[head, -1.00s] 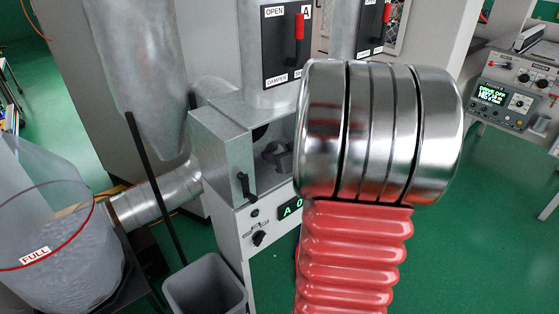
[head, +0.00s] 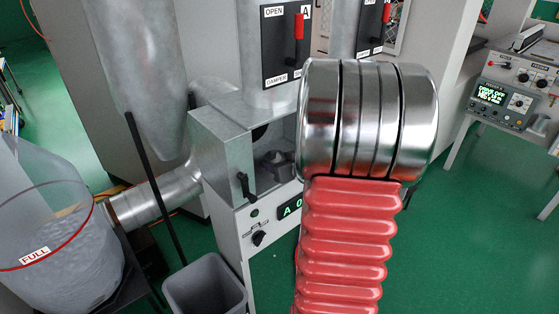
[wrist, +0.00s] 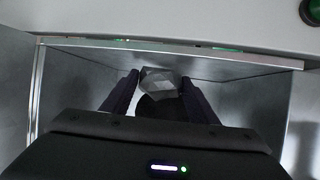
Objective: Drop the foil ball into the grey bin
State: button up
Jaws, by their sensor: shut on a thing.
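The foil ball (wrist: 158,82) is a small faceted silver-grey lump in the wrist view. My gripper (wrist: 158,88) is shut on it, with one dark finger at each side. Both are inside a grey-walled metal box. In the head view my arm covers the right side of the box opening, and a small grey shape shows in it; I cannot tell whether it is the ball or part of my gripper. The grey bin (head: 205,285) stands on the floor at the bottom of the head view, below and left of the box, with its mouth up.
The metal box (head: 225,160) has a black handle and sits on a white cabinet. A black rod (head: 155,190) slants down left of it. A clear bag marked FULL (head: 60,245) stands at the far left. A control desk (head: 505,95) is at the right.

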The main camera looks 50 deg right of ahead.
jog(key=shift+f, duration=0.25)
jog(key=o, duration=1.1)
jog(key=shift+c, duration=0.2)
jog(key=shift+r, duration=0.1)
jog(key=v, duration=1.3)
jog(key=shift+s+r, duration=0.2)
jog(key=shift+s, duration=0.15)
jog(key=shift+a, duration=0.1)
